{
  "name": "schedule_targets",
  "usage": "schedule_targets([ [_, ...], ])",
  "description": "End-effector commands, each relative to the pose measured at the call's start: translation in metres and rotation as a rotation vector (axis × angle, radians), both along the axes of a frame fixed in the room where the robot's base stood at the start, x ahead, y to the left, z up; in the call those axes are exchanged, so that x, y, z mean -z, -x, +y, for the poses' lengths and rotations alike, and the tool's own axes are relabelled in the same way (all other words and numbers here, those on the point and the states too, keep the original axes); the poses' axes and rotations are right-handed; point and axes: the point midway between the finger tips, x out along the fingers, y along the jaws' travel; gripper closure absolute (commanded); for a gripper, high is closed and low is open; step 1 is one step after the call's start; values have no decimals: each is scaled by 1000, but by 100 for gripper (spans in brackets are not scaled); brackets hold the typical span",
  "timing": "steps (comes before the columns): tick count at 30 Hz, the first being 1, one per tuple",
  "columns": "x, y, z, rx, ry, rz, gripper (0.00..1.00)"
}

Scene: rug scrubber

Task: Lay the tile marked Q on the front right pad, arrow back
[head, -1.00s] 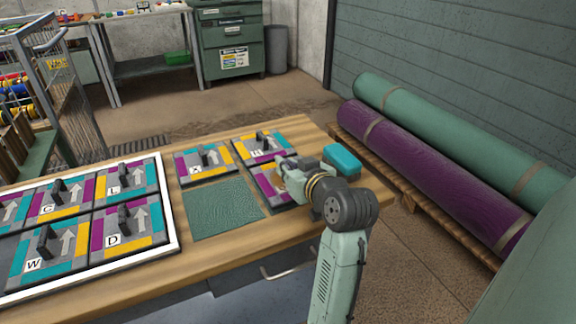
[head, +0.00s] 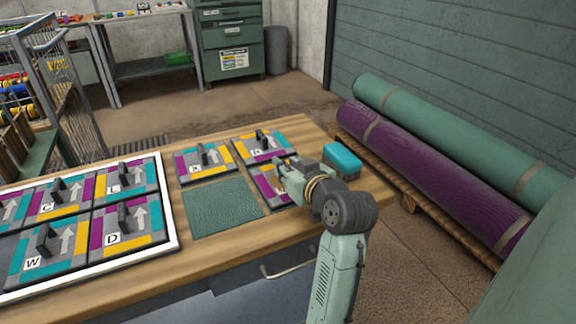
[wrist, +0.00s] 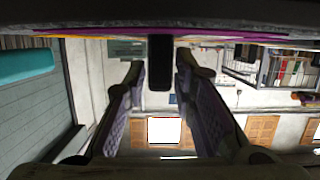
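A purple, yellow and grey tile (head: 264,186) lies at the front right pad position, right of the bare green pad. My gripper covers much of it and its letter is hidden, so I cannot read whether it is Q. In the wrist view its dark upright handle (wrist: 160,62) hangs down from the tile's edge at the top. My gripper (head: 281,171) is low over this tile. In the wrist view its two fingertips (wrist: 160,76) stand either side of the handle, with a narrow gap on each side. The tile's arrow is hidden.
Two tiles lie behind, back left (head: 207,163) and back right (head: 264,147). The front left green pad (head: 222,208) is bare. A white-rimmed tray (head: 170,222) at left holds several tiles, including W, C, L and D. A teal-topped block (head: 342,160) stands close right of my gripper.

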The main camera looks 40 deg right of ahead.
Motion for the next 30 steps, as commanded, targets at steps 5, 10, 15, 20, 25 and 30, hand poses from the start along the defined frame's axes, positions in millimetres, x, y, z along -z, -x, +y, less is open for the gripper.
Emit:
schedule_targets([
  [5,18,0,-1,-1,-26,27,67],
  [10,18,1,-1,0,-26,27,67],
  [15,6,1,-1,-1,-25,27,67],
  [20,-3,24,4,2,-20,21,67],
  [25,-18,61,14,2,-16,18,67],
  [30,-30,91,21,0,-14,17,67],
])
